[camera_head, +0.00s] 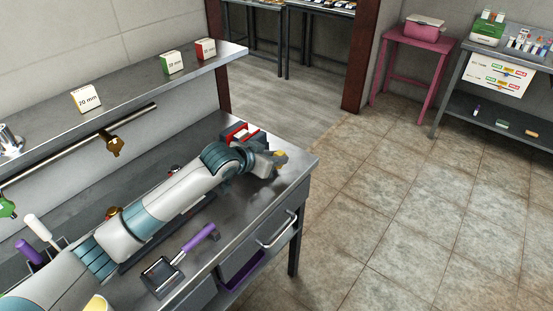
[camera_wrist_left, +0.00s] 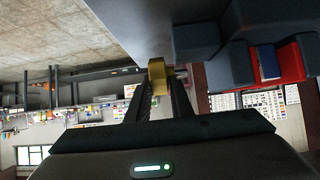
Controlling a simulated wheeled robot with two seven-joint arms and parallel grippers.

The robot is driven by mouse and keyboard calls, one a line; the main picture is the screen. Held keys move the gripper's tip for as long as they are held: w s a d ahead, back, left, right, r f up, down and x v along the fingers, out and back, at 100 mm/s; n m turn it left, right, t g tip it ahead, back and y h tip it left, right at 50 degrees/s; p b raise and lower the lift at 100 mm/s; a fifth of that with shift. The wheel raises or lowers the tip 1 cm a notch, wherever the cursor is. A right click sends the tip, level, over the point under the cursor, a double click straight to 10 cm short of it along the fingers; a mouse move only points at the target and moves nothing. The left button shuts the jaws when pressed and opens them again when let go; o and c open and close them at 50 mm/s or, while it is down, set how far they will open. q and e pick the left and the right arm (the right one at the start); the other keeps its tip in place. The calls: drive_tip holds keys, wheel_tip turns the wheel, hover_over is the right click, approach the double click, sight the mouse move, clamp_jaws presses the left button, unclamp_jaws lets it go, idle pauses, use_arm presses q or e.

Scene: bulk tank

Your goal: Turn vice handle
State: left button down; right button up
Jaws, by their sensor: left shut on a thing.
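The vice (camera_head: 240,131) has red jaw faces and a dark grey body and stands at the far corner of the metal workbench, partly hidden behind my left arm. In the left wrist view the vice (camera_wrist_left: 276,62) shows at the upper right, with a blue piece (camera_wrist_left: 267,62) between its red jaws. My left gripper (camera_head: 272,162) is at the vice's front side. It is shut on the gold-yellow handle (camera_head: 280,157), which also shows between the fingertips in the left wrist view (camera_wrist_left: 157,66). My right gripper is not in view.
The steel workbench (camera_head: 225,205) holds a purple-handled tool (camera_head: 200,237) near its front edge. A pink stand (camera_head: 418,55) and grey table are at the far right. The tiled floor is clear.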

use_arm(q)
drive_tip(key=c, duration=1.6)
unclamp_jaws()
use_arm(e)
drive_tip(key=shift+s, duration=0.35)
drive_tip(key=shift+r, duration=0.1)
